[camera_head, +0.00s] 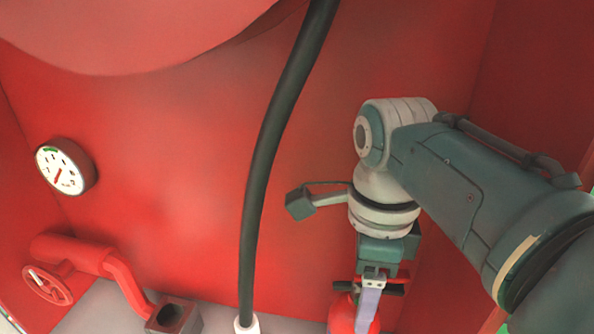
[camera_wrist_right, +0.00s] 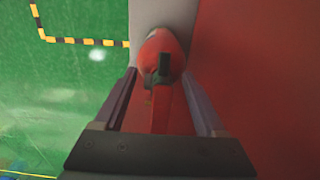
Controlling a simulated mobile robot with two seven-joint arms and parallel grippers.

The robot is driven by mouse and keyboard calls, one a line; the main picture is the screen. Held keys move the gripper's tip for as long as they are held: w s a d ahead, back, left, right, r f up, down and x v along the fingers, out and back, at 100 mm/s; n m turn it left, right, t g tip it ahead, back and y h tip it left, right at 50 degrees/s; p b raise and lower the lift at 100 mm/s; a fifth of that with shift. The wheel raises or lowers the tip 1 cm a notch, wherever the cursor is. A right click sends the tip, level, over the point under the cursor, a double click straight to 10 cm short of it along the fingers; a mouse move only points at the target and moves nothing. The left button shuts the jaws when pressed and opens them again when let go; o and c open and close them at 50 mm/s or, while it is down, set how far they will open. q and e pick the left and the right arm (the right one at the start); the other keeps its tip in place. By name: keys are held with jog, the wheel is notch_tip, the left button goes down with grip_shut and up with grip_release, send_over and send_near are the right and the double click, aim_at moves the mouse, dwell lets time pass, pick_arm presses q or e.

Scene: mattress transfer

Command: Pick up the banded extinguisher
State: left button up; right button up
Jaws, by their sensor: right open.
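A red extinguisher (camera_head: 341,314) stands low in the red cabinet, mostly hidden behind my right gripper (camera_head: 371,305). In the right wrist view the extinguisher (camera_wrist_right: 158,47) shows from above with a dark part at its top. Its rounded red top lies between and just beyond the two fingertips of my right gripper (camera_wrist_right: 159,75). The jaws are open, with a finger on each side and gaps visible. I cannot make out a band on it. My left gripper is not in view.
A black hose (camera_head: 277,125) hangs down the middle into a white fitting (camera_head: 246,324). A large red rounded body (camera_head: 130,30) overhangs at top left. A gauge (camera_head: 65,167), a red valve pipe (camera_head: 85,256) and a dark square block (camera_head: 172,316) sit left. The red cabinet wall (camera_wrist_right: 235,70) is close at right.

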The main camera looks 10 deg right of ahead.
jog(key=shift+c, duration=0.4)
grip_shut()
jog(key=shift+r, duration=0.15)
dwell(0.8)
